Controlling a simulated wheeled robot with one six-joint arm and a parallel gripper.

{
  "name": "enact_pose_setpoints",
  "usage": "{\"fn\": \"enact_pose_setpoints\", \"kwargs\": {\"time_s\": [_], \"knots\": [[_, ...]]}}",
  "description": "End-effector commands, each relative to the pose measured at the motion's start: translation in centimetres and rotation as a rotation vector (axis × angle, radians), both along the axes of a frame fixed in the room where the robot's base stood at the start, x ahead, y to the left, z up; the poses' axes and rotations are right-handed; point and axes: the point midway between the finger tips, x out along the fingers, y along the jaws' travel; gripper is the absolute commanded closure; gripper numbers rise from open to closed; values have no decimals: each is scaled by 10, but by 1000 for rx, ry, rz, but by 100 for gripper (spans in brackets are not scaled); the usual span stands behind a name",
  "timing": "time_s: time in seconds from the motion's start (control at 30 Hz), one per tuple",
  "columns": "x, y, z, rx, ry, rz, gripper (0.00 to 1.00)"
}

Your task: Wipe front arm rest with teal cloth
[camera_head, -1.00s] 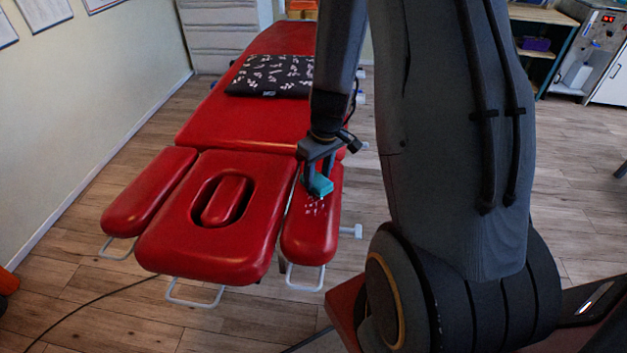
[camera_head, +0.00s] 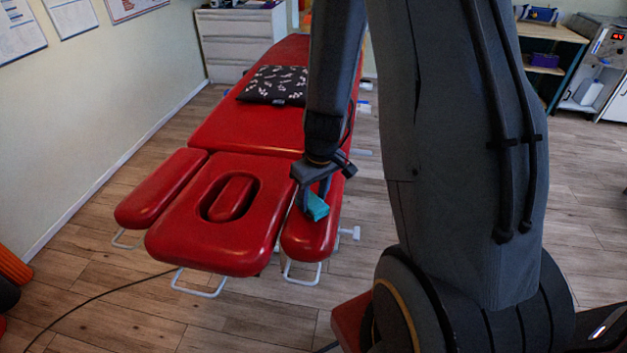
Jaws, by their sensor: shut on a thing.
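The red front arm rest (camera_head: 309,240) is the padded piece on the right of the massage table's near end. My gripper (camera_head: 314,196) points down over it, shut on the teal cloth (camera_head: 317,207). The cloth is at the upper middle part of the arm rest and looks in contact with its top. No white specks show on the pad around the cloth; what lies under the cloth is hidden. The far end of the arm rest is partly hidden by my gripper.
The red massage table (camera_head: 240,135) has a face cushion (camera_head: 170,243) and a second arm rest (camera_head: 160,188) at left. A black patterned pillow (camera_head: 274,86) lies further back. White metal loops (camera_head: 203,287) stick out below. A dark cable (camera_head: 110,292) crosses the wooden floor.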

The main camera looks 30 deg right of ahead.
Motion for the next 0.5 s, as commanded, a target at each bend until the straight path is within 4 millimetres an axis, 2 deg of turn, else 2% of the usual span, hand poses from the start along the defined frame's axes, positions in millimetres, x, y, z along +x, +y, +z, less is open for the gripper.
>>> {"fn": "enact_pose_setpoints", "kwargs": {"time_s": [0.17,0.23,0.5], "knots": [[-3,6,6,2,1,-2,83],[-3,6,23,-5,-2,3,83],[-3,10,46,-4,2,9,83]]}}
